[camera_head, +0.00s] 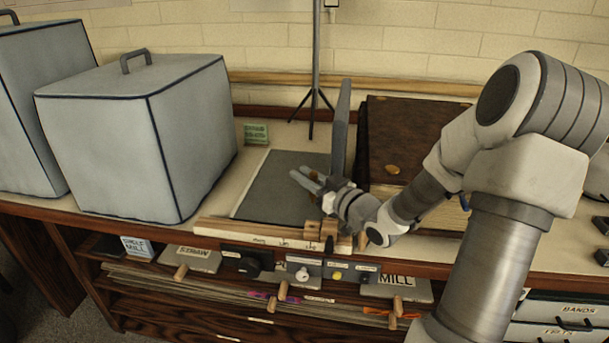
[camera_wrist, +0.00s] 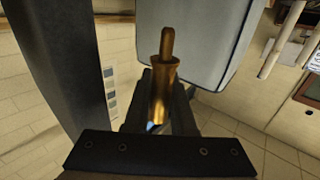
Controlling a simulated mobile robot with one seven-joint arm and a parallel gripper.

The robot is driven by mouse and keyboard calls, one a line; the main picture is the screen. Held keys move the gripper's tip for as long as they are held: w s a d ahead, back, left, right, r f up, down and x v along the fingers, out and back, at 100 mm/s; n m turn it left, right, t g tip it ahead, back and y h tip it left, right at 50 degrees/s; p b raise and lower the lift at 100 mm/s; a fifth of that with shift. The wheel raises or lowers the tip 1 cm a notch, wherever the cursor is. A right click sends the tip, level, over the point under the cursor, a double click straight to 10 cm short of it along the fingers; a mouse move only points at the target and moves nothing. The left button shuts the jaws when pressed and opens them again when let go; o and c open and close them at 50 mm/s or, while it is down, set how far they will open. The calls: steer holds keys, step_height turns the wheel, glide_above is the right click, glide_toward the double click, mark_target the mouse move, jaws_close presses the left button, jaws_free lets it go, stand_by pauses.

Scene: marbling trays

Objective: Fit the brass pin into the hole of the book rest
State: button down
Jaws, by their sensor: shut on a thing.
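The brass pin (camera_wrist: 164,78) is in my gripper, its narrow tip pointing away from the palm, with a wider collar below. In the head view my gripper (camera_head: 308,180) is shut on it, held sideways above the dark grey mat, fingers pointing left. The pin's tip is free and touches nothing that I can see. A tall dark grey upright slab (camera_head: 340,127) stands close to my gripper and fills the left of the wrist view (camera_wrist: 60,70). I cannot tell if it is the book rest. No hole shows in either view.
A grey covered box (camera_head: 135,135) stands left. A thin black stand (camera_head: 315,70) is behind. A wooden rail (camera_head: 265,232) runs along the front edge. The grey mat (camera_head: 275,190) is largely bare.

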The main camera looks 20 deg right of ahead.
steer(key=shift+f+b, duration=2.25)
steer(key=shift+f, duration=0.7)
steer(key=shift+f+b, duration=1.25)
steer(key=shift+f, duration=0.4)
steer(key=c, duration=0.7)
jaws_free()
steer(key=p+v, duration=0.3)
steer(key=v, duration=1.4)
steer(key=shift+s+d, duration=0.1)
steer(key=shift+s, duration=0.15)
steer(key=shift+w, duration=0.1)
